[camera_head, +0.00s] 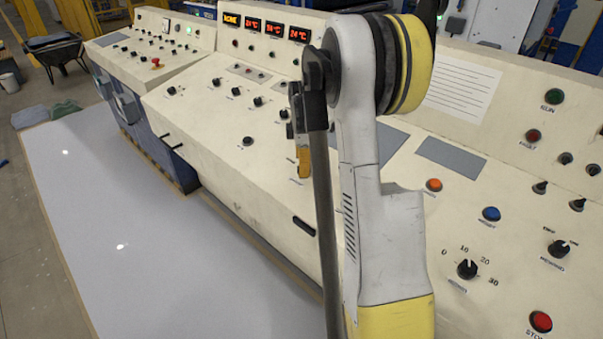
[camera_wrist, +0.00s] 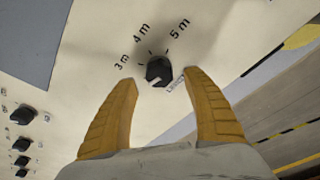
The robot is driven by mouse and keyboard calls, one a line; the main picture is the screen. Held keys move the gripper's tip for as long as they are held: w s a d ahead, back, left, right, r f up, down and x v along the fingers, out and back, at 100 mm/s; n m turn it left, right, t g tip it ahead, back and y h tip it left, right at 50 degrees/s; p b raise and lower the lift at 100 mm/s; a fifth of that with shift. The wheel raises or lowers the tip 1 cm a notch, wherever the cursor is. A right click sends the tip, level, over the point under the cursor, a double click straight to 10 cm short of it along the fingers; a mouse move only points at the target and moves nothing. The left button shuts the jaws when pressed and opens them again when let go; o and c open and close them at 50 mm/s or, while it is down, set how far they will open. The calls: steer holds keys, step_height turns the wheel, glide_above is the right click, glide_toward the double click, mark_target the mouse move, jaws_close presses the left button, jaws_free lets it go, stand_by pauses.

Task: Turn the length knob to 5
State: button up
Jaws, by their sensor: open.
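The length knob (camera_wrist: 158,71) is a black knob on the cream panel in the wrist view. The marks 3 m, 4 m and 5 m curve around it, with 5 m at the upper right. Its lettered label is partly covered by a finger. I cannot clearly tell which mark the knob points to. My gripper (camera_wrist: 161,84) is open, with one yellow finger on each side of the knob and nothing held. In the head view one yellow finger (camera_head: 304,161) shows beside my arm, and I cannot make out the length knob there.
Several other black knobs (camera_wrist: 22,115) sit at the left of the wrist view. In the head view, a numbered knob (camera_head: 467,269), a blue button (camera_head: 491,214) and a red stop button (camera_head: 540,321) lie right of my arm. Open floor borders the console.

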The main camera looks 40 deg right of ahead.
steer(key=shift+w+d+f+b, duration=0.15)
steer(key=shift+f+b, duration=0.15)
steer(key=shift+f, duration=0.85)
steer(key=c, duration=1.2)
